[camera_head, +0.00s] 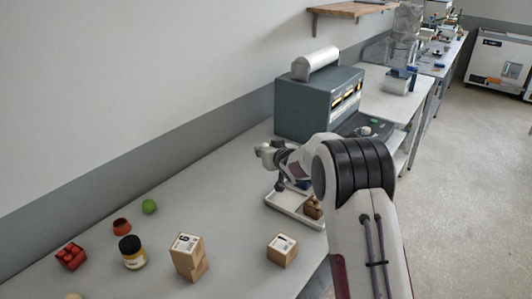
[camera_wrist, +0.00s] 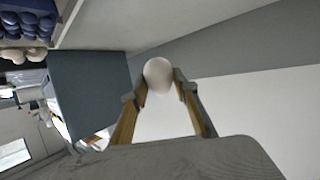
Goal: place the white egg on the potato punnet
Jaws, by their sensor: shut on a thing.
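The white egg (camera_wrist: 158,75) is held between the two fingertips of my gripper (camera_wrist: 160,88) in the wrist view. In the head view my gripper (camera_head: 268,153) is raised above the counter, in front of the grey-green machine and beyond the white tray (camera_head: 284,206). The egg is too small to tell from the fingers there. A small brown item (camera_head: 313,208) sits in the right part of the tray; it may be the potato punnet, but I cannot tell surely. My arm covers part of that area. Pale lumps (camera_wrist: 25,54) beside dark blue round things show at the wrist view's left edge.
The grey-green machine (camera_head: 310,105) with a white roll on top stands behind the tray. The counter's middle left is clear.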

